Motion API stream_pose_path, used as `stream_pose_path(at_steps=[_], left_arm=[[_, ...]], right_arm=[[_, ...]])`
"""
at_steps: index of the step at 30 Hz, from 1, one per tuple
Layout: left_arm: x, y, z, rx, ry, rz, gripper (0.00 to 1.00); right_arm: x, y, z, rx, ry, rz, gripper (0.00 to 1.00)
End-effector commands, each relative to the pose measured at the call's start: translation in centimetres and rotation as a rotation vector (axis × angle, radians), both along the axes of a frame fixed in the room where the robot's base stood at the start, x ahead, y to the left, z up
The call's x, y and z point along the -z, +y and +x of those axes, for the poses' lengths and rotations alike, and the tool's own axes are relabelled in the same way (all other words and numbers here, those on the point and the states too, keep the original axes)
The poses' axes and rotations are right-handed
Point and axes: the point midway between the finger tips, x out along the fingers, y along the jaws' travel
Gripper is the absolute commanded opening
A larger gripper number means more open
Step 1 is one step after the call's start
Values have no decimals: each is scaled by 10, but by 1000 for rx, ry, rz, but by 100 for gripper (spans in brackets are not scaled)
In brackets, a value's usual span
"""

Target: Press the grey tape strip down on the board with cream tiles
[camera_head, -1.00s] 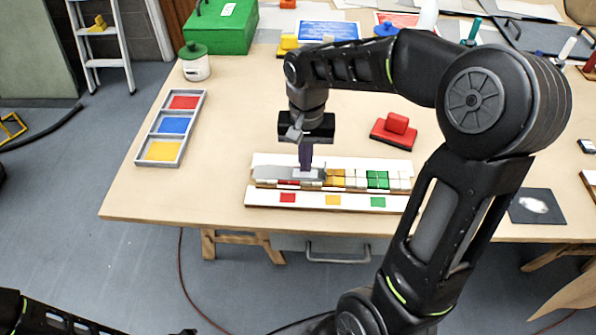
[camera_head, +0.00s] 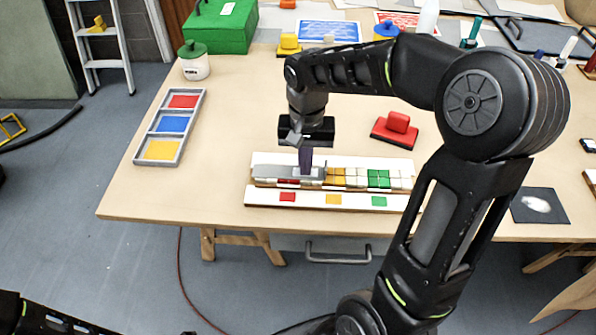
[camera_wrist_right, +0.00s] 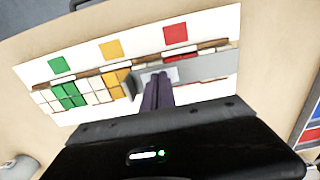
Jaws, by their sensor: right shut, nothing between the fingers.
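The board (camera_head: 262,160) lies near the front edge of the table, with cream, yellow, green and red tiles along it. The grey tape strip (camera_head: 268,173) lies over the board's left part in the head view; in the wrist view the strip (camera_wrist_right: 210,68) is at the right. My right gripper (camera_head: 305,172) is shut and empty, pointing down, its purple fingertips at the strip. In the wrist view its fingertips (camera_wrist_right: 157,82) meet a pale patch on the strip; contact there is partly hidden. My left gripper is not seen; only part of my left arm shows at bottom left.
A white strip with red, yellow and green squares (camera_head: 333,200) lies in front of the tiles. A tray with red, blue and yellow sections (camera_head: 141,154) is to the left. A red block (camera_head: 396,127) sits behind the board, right of the gripper. The table between tray and board is clear.

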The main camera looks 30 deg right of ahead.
Motion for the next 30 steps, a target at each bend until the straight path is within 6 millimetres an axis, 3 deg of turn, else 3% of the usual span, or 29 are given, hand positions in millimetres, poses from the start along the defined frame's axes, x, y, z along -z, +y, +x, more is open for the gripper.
stream_pose_path(at_steps=[12, 30], left_arm=[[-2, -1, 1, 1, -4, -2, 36], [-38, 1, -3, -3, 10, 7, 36]], right_arm=[[0, 0, 0, 0, 1, 1, 0], [-53, 0, 0, 0, 0, 0, 0]])
